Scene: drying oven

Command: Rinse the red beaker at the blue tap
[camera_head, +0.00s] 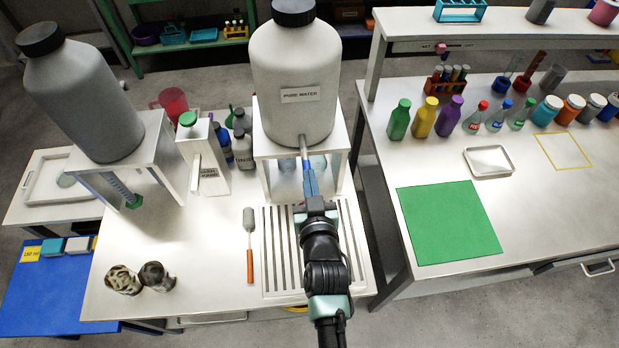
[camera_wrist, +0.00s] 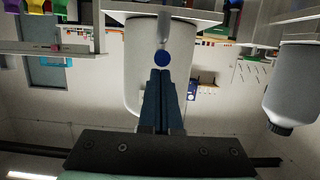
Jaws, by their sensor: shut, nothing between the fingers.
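The red beaker (camera_head: 173,103) stands at the back of the left bench, left of the green-capped white canister, partly hidden by it. The blue tap shows as a round blue knob (camera_wrist: 162,58) in the wrist view, on the white tank marked PURE WATER (camera_head: 296,75). My gripper (camera_head: 307,165) is shut and empty, its blue fingers reaching over the drain grate (camera_head: 270,262) towards the tank's front. In the wrist view the fingertips (camera_wrist: 162,72) line up just short of the knob; I cannot tell whether they touch it.
A second capped tank (camera_head: 80,95) with a green-ended tap (camera_head: 134,201) stands on the left. A brush (camera_head: 249,240) lies left of the grate. Two small jars (camera_head: 123,281) stand at the front left. The right bench holds several bottles and a green mat (camera_head: 447,222).

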